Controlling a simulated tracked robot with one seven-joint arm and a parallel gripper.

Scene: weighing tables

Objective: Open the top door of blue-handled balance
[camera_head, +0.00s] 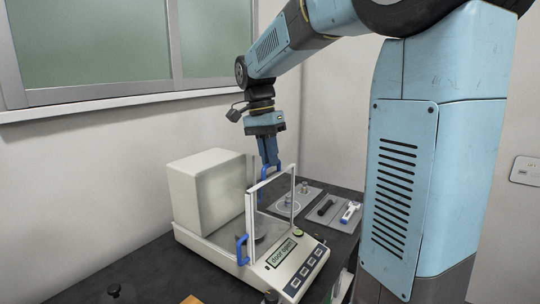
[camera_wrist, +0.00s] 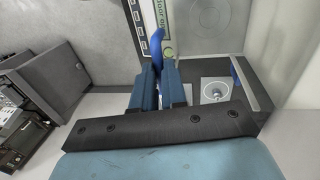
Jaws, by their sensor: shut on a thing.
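The balance (camera_head: 255,255) is a white instrument with a glass draft shield and blue handles. Its display (camera_head: 283,253) reads "door open". One blue handle (camera_head: 242,250) is at the lower front left of the shield. My gripper (camera_head: 268,163) is at the top of the shield, shut on the top blue handle (camera_head: 265,173). The fingers hide part of the handle. Another blue handle (camera_wrist: 240,82) shows at right in the wrist view.
A large off-white box-shaped housing (camera_head: 207,190) rises at the balance's back left. To the right, grey mats hold a small metal weight (camera_head: 288,201), a black-handled tool (camera_head: 325,207) and a white-and-blue tool (camera_head: 349,212). A wall and window stand behind.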

